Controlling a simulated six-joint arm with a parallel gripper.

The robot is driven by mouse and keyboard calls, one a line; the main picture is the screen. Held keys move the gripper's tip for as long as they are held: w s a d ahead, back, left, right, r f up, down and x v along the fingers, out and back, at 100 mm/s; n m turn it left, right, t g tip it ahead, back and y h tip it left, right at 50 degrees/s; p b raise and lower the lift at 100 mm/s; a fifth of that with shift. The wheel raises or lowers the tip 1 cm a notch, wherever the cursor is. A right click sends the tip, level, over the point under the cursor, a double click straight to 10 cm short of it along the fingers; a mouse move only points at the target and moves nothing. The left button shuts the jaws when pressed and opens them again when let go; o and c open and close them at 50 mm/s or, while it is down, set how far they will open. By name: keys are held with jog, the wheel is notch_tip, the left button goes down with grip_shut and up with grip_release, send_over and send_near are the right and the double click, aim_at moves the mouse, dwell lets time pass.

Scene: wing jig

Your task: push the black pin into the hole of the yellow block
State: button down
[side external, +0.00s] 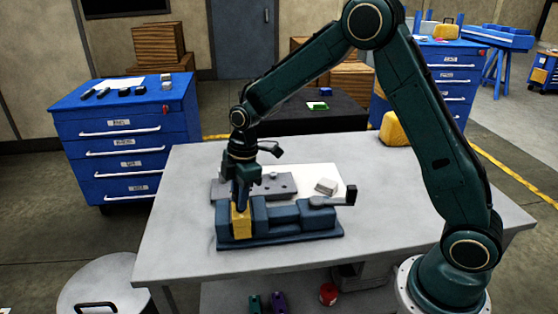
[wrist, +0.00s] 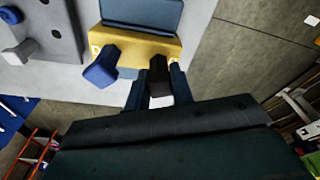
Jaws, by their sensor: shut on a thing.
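The yellow block (side external: 241,225) sits at the left end of a dark blue vise (side external: 290,215) on the table. In the wrist view the yellow block (wrist: 135,46) carries a blue hex-headed piece (wrist: 101,70) at its left. My gripper (side external: 240,205) points down right above the block. In the wrist view my gripper (wrist: 158,80) is shut on the black pin (wrist: 159,70), with a finger on each side. The pin's far end meets the right part of the block; I cannot tell how deep it is in. The hole itself is hidden.
A grey plate with holes (side external: 285,185) lies behind the vise, with a pale small block (side external: 326,186) to its right on a white sheet. The grey table (side external: 400,200) is bare to the right and in front.

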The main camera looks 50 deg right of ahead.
jog(key=shift+f, duration=0.25)
jog(key=c, duration=1.1)
grip_release()
jog(key=shift+r, duration=0.15)
jog(key=r, duration=0.4)
jog(key=d+r, duration=0.1)
jog(key=r, duration=0.4)
jog(key=d+r, duration=0.1)
jog(key=r, duration=0.3)
jog(key=shift+s+r, duration=0.25)
jog(key=shift+s, duration=0.1)
notch_tip(320, 180, up, 7)
jog(key=shift+f, duration=0.1)
